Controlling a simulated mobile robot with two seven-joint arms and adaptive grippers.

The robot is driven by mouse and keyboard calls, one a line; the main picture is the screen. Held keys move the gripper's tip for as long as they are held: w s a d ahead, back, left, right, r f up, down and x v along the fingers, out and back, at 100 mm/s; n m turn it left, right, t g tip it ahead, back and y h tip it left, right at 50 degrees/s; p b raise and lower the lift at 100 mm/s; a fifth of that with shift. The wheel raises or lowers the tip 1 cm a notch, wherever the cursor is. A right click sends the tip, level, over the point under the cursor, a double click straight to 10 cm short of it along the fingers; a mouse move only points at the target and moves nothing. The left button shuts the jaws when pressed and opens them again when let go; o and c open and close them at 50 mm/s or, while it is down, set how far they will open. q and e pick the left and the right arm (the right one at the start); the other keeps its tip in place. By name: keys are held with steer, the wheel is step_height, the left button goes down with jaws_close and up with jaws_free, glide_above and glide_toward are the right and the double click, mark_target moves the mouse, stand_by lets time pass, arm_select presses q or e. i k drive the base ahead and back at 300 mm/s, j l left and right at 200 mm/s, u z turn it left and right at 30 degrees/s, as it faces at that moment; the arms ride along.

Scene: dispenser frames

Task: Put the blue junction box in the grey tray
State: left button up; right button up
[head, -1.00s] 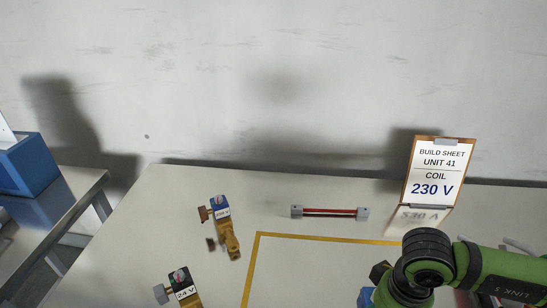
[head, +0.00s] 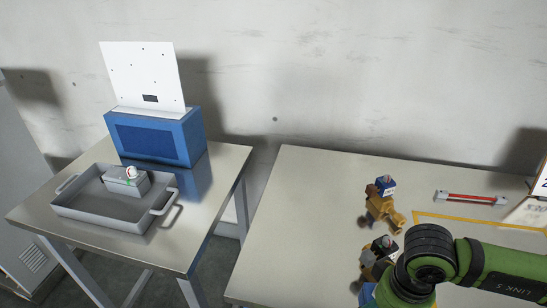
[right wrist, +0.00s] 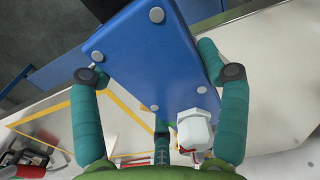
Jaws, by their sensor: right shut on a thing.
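The blue junction box (right wrist: 140,45) is a blue box with pale round screws at its corners and a whitish cable gland (right wrist: 194,130). My right gripper (right wrist: 160,73) is shut on it, one finger on each side. The grey tray (head: 95,217) stands on the metal table at the left, with a handle at each end. A grey box with a red-and-white top piece (head: 127,183) sits inside it. My left gripper is not in view.
A blue bin (head: 155,138) with a white panel (head: 142,77) stands behind the tray. A gap separates the metal table from the pale workbench (head: 310,215). Brass valves with coils (head: 383,205) and a red-and-grey part (head: 471,198) lie on the bench near yellow tape (head: 450,219).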

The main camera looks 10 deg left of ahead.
mark_target(108, 210)
steer(key=k+j+u, duration=0.1)
steer(key=j, duration=1)
steer(key=k+j+u, duration=0.15)
steer(key=j, duration=1)
steer(key=i+l, duration=0.05)
